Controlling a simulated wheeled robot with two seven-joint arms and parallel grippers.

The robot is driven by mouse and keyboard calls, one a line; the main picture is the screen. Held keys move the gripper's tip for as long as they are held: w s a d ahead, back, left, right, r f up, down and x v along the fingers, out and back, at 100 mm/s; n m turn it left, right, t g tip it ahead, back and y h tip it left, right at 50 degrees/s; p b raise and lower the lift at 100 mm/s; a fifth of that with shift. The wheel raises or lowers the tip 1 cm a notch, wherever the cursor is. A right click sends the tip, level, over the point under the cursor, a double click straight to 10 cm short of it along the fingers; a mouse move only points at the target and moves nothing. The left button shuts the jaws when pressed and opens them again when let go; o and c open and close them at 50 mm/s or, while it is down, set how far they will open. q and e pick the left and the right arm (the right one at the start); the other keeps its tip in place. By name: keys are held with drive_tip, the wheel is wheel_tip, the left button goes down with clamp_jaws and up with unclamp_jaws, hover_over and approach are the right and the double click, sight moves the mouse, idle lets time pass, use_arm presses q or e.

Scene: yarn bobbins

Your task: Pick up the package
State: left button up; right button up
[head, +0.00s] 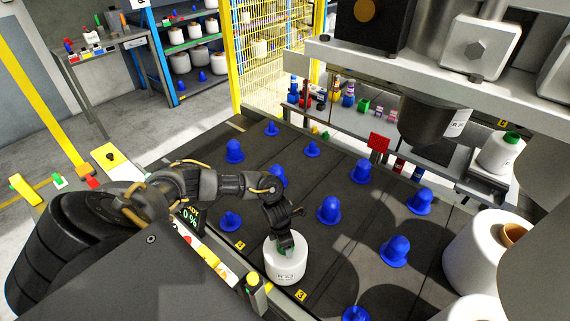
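My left arm reaches in from the left. My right gripper is not in view.
Several blue pegs (329,209) stand up from the dark surface (265,215) around the package. Large white bobbins (474,252) are at the right edge. A metal shelf (480,85) overhangs the back right. A yellow mesh fence (270,50) stands behind.

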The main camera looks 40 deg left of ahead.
use_arm(q)
clamp_jaws()
drive_tip(key=shift+w+r, duration=0.1)
idle(0.3)
drive_tip(key=shift+r, duration=0.1)
drive_tip(key=shift+w+r, duration=0.1)
drive_tip(key=shift+r, duration=0.25)
wheel_tip(320, 180, up, 9)
drive_tip(key=b, duration=0.1)
